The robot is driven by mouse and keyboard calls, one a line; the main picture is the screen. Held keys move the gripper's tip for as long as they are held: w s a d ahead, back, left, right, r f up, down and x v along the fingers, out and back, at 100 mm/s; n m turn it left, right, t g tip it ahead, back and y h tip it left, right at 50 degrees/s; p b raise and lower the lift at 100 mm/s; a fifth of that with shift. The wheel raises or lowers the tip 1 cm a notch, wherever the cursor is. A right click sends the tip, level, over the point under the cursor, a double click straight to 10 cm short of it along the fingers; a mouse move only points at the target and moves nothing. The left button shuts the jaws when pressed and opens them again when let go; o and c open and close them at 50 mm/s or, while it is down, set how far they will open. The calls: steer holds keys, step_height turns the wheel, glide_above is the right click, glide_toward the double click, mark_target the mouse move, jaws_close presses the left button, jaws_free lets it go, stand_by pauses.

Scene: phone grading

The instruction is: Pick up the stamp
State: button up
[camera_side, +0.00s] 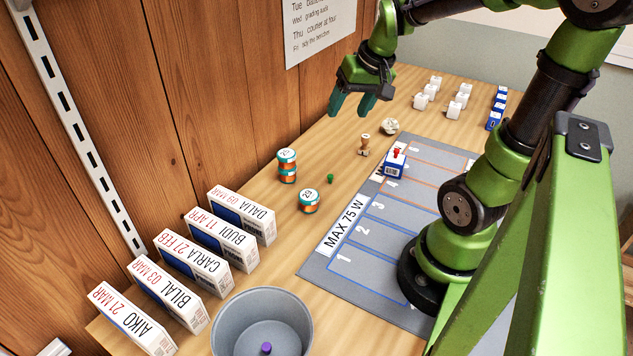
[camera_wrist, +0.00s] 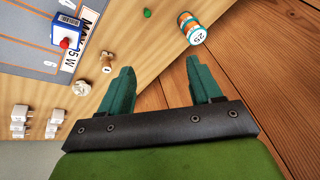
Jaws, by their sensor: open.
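The stamp looks to be the small wooden piece with a rounded knob (camera_side: 364,144), standing upright on the table just left of the grey mat's far end. In the wrist view the stamp (camera_wrist: 106,63) shows left of the fingers, near the mat's corner. My gripper (camera_side: 352,108) is open and empty, with teal fingers pointing down. It hangs in the air above the stamp and towards the wooden wall. In the wrist view the gripper (camera_wrist: 160,66) has bare wood between its fingers. Nothing hides the stamp.
A blue-and-white box with a red knob (camera_side: 395,163) sits on the numbered mat (camera_side: 318,264). A cream coil (camera_side: 390,126) lies beside the stamp. Teal-and-orange rolls (camera_side: 287,166), a green piece (camera_side: 330,178), white blocks (camera_side: 421,101), named boxes (camera_side: 242,215) and a grey bin (camera_side: 225,325) stand around.

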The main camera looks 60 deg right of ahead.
steer(key=n+g, duration=0.2)
glide_above(366, 136)
steer(key=s+a, duration=0.2)
steer(key=s, duration=0.2)
steer(key=s+x, duration=0.1)
steer(key=x, duration=0.3)
steer(key=n, duration=0.1)
steer(key=shift+h, duration=0.3)
steer(key=x, duration=0.3)
steer(key=w+x, duration=0.1)
steer(key=x, duration=0.7)
steer(key=shift+w+d+r, duration=0.1)
steer(key=shift+w+r, duration=0.1)
steer(key=shift+n, duration=0.3)
steer(key=shift+x, duration=2.7)
steer(key=shift+t, duration=0.3)
steer(key=shift+c, duration=0.2)
steer(key=c, duration=1.1)
